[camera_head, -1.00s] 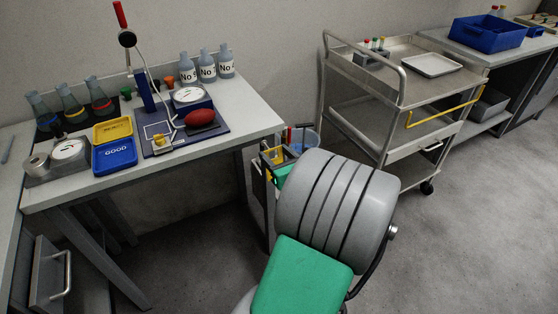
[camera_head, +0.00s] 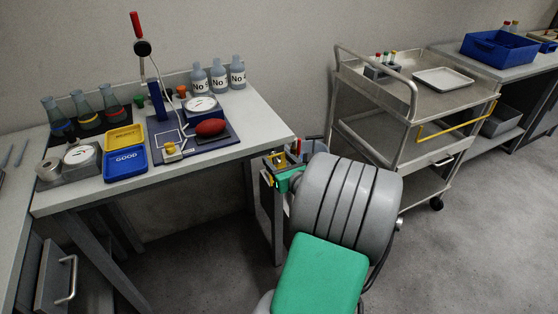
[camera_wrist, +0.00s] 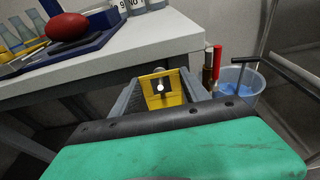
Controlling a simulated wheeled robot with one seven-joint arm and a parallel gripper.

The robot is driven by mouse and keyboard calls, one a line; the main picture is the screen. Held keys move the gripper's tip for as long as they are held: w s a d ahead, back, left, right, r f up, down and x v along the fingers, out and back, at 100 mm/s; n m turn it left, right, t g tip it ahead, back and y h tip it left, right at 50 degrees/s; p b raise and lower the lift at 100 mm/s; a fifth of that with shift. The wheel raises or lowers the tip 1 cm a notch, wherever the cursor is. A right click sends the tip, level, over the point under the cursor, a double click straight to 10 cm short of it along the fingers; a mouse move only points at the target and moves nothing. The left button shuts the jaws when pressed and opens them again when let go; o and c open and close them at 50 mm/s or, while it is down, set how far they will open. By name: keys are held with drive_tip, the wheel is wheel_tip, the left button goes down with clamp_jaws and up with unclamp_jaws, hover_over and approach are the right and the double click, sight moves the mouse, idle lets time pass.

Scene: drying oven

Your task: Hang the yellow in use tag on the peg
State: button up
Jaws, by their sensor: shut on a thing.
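The yellow tag (camera_wrist: 175,97) is between the fingers of my gripper (camera_wrist: 162,95) in the wrist view, with a light round spot near its middle. My gripper is shut on it. In the head view, my gripper (camera_head: 277,168) is beside the right front corner of the left bench, below its top, and a little yellow of the tag (camera_head: 268,179) shows there. My own arm hides part of this area. I cannot make out the peg in either view.
The left bench (camera_head: 255,128) holds flasks, bottles, yellow and blue trays and a red oval object. A bucket (camera_wrist: 246,84) with blue contents stands right of my gripper, near a red upright handle (camera_wrist: 217,62). A metal trolley (camera_head: 440,98) stands to the right. Open floor lies in front.

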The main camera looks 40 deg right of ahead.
drive_tip(key=o, duration=1.4)
